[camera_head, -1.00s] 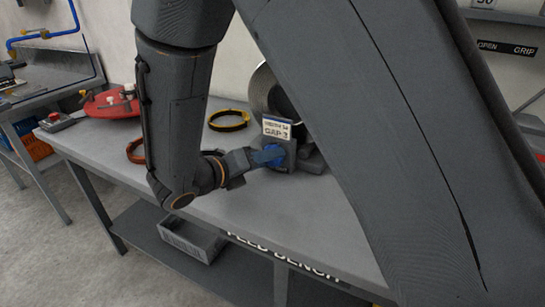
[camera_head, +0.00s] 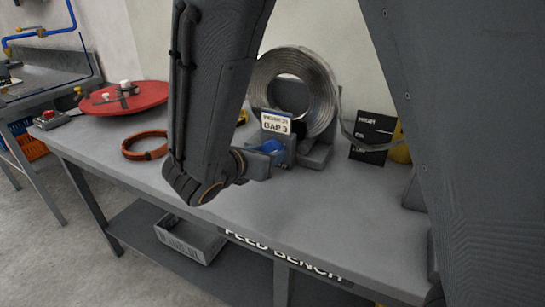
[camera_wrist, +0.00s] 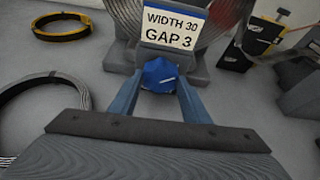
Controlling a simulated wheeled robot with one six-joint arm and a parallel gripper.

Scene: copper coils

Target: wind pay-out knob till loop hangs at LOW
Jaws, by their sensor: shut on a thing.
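The blue pay-out knob (camera_wrist: 160,75) sits below a white label reading "WIDTH 30 GAP 3" (camera_wrist: 174,26). My gripper (camera_wrist: 161,84) is shut on the knob, one finger on each side. In the head view my gripper (camera_head: 266,150) reaches the front of the grey coil stand (camera_head: 318,156). The large metal coil (camera_head: 322,88) stands upright on it. A strip (camera_head: 358,138) leaves the coil to the right, in front of a black board (camera_head: 372,136) with white writing too small to read. My arm hides part of the strip's run.
An orange ring (camera_head: 146,156) and a red disc (camera_head: 126,97) lie at the left of the bench (camera_head: 290,215). A yellow-and-black ring (camera_wrist: 61,27) and a grey ring (camera_wrist: 42,105) lie left of the stand. A yellow thing (camera_head: 400,152) is partly hidden.

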